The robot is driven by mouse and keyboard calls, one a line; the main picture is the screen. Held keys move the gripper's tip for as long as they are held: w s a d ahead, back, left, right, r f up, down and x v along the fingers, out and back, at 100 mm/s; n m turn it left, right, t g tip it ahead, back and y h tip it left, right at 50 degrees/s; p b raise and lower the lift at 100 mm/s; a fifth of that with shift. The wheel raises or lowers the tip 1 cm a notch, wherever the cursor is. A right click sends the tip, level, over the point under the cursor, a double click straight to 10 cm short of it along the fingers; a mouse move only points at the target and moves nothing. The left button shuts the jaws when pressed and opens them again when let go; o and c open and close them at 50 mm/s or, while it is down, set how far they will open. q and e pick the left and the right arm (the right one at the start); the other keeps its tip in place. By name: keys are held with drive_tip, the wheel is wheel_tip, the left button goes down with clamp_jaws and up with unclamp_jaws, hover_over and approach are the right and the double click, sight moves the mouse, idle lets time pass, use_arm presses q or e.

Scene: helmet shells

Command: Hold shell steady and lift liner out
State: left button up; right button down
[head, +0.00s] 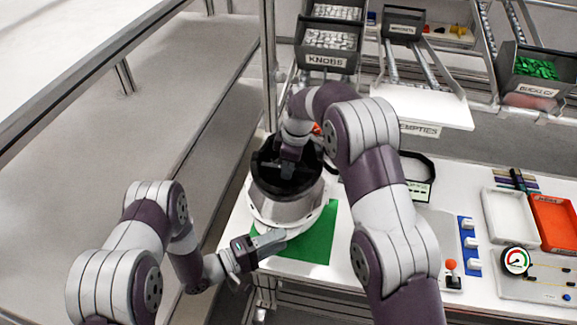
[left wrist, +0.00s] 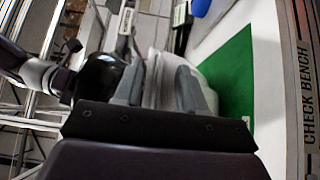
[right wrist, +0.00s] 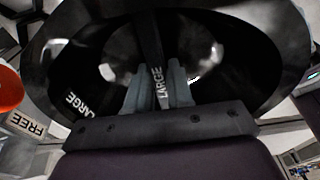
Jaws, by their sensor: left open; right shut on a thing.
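The black liner (head: 270,184) is a bowl with a strap across it, above the pale shell (head: 292,209) in the head view. I cannot tell how much of it is still inside the shell. My right gripper (right wrist: 158,90) is shut on the liner's strap, marked LARGE; the liner (right wrist: 85,75) fills the right wrist view. My left gripper (head: 282,238) is open at the shell's near lower edge. In the left wrist view, its fingers (left wrist: 158,90) stand either side of the white shell edge (left wrist: 158,70); contact is unclear. The liner's dark outside (left wrist: 98,75) shows beside it.
A green mat (head: 312,240) lies under the shell on the white bench. A black-framed holder (head: 420,190), a pressure gauge (head: 516,261), a white tray (head: 508,215) and a red tray (head: 555,222) stand to the right. Bins of knobs (head: 328,62) hang behind.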

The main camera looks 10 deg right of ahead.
drive_tip(key=shift+r, duration=0.1)
drive_tip(key=shift+d, duration=0.1)
use_arm(q)
drive_tip(key=v, duration=1.8)
